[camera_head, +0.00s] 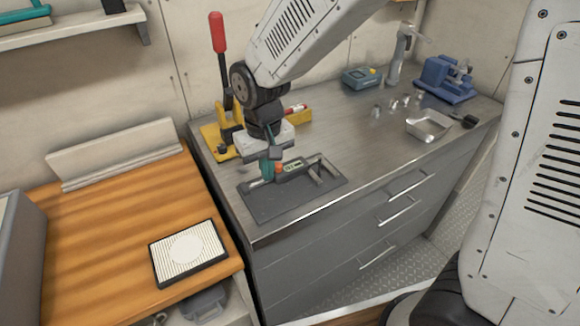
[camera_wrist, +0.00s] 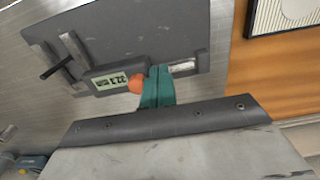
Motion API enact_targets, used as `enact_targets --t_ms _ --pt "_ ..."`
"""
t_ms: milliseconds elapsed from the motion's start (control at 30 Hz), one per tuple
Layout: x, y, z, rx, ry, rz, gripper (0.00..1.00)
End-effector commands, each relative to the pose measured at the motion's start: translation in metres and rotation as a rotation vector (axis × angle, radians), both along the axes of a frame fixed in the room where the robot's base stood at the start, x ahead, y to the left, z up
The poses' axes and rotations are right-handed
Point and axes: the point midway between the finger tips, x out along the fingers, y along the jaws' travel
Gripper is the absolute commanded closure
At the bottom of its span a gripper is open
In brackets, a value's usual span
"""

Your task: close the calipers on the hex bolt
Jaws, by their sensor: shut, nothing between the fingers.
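The calipers (camera_head: 293,167) lie on a dark grey mat (camera_head: 265,205) on the steel worktop. In the wrist view their grey slider body (camera_wrist: 105,79) has a small lit display, partly readable, and an orange round knob (camera_wrist: 138,83). The jaws (camera_wrist: 76,52) are at the left end, with a dark rod-like piece (camera_wrist: 54,71) beside them that looks like the bolt; whether the jaws touch it I cannot tell. My gripper (camera_head: 266,170) has teal fingers, shut and empty. In the wrist view its fingertips (camera_wrist: 157,76) are right beside the knob, on its right, over the beam.
A yellow-based press with a red-handled lever (camera_head: 218,60) stands behind my gripper. A wooden bench (camera_head: 110,235) with a striped pad (camera_head: 188,254) is at left.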

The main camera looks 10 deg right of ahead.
Motion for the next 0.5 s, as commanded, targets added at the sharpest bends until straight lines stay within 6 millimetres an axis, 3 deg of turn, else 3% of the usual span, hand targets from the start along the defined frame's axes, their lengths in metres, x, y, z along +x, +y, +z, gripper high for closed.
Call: enact_targets --t_ms 500 --pt "0.0020 -0.0080 -0.0001 0.000 0.000 -0.002 1.00"
